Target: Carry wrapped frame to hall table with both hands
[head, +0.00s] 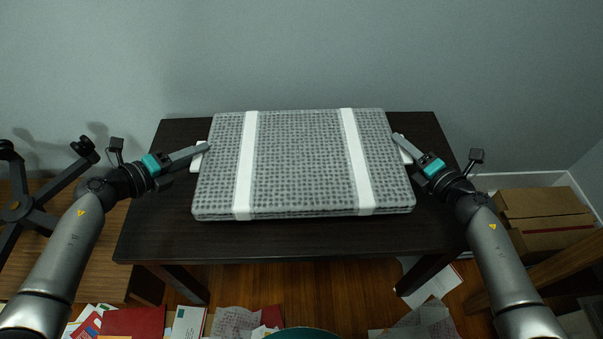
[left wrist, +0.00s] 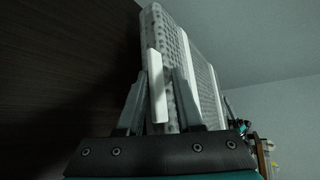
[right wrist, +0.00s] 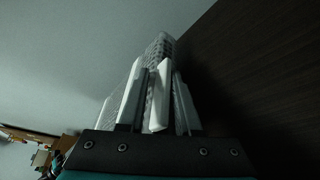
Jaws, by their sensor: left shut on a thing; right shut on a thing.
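The wrapped frame (head: 300,165) is a wide, flat, grey bubble-wrapped slab with two white bands and a white tab at each side end. It lies level over the dark hall table (head: 300,244); whether it rests on the top or hangs just above it, I cannot tell. My left gripper (head: 203,149) is shut on the left tab; the left wrist view shows this white tab (left wrist: 157,85) between the fingers. My right gripper (head: 399,139) is shut on the right tab, and the right wrist view shows that tab (right wrist: 160,95) between the fingers. The fingers partly hide both tabs.
A grey wall (head: 300,50) stands right behind the table. Cardboard boxes (head: 545,215) are at the right. A brown wooden surface (head: 75,245) and a dark jointed stand (head: 20,208) are at the left. Papers and a red folder (head: 132,321) litter the floor in front.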

